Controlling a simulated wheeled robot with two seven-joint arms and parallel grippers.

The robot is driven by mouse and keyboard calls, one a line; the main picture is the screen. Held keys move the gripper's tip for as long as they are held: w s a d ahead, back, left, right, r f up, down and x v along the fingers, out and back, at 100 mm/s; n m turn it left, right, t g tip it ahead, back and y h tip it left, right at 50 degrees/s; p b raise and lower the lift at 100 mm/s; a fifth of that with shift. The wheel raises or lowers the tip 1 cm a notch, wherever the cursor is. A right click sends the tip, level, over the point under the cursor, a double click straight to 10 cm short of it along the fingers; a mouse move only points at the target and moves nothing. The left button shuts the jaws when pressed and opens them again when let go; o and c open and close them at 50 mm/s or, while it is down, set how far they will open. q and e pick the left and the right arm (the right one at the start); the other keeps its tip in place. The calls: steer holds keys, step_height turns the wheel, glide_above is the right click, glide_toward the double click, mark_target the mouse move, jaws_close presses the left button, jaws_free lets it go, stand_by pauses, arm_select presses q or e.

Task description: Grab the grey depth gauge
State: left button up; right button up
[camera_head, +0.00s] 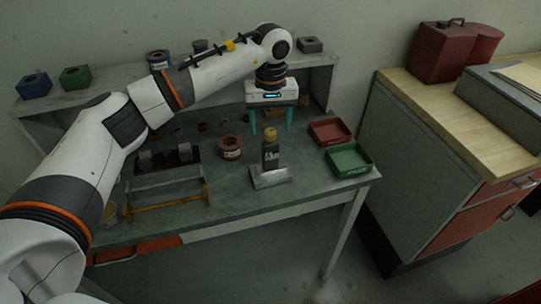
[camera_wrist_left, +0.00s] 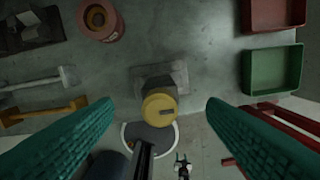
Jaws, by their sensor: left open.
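An upright gauge-like thing (camera_head: 271,154) stands on the table, with a dark grey body, a yellow round top and a wide pale grey foot; I take it as the grey depth gauge. In the left wrist view its yellow top (camera_wrist_left: 160,105) shows between the fingers, and its grey foot lies farther up the picture. My left gripper (camera_head: 271,128) is open and empty, with its teal fingers pointing down above and around the line of the gauge. In the left wrist view the two fingers (camera_wrist_left: 162,103) are wide apart, and no contact shows.
A red-brown round pot (camera_head: 231,148) stands left of the gauge. A red tray (camera_head: 329,132) and a green tray (camera_head: 348,160) lie to its right. A grey bar (camera_head: 165,181) and an orange bar (camera_head: 165,205) are at left. A raised shelf (camera_head: 115,84) runs behind.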

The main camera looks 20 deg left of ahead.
mark_target(270, 130)
arm_select(q)
step_height(270, 130, down, 3)
steer(key=shift+r+p, duration=0.2)
steer(key=shift+p, duration=0.15)
steer(key=shift+s+f+p, duration=0.1)
steer(key=shift+f+p, duration=0.2)
step_height(270, 130, down, 4)
steer(key=shift+r+p, duration=0.2)
steer(key=shift+p, duration=0.8)
steer(key=shift+f, duration=0.45)
steer(key=c, duration=1.3)
steer(key=shift+r, duration=0.15)
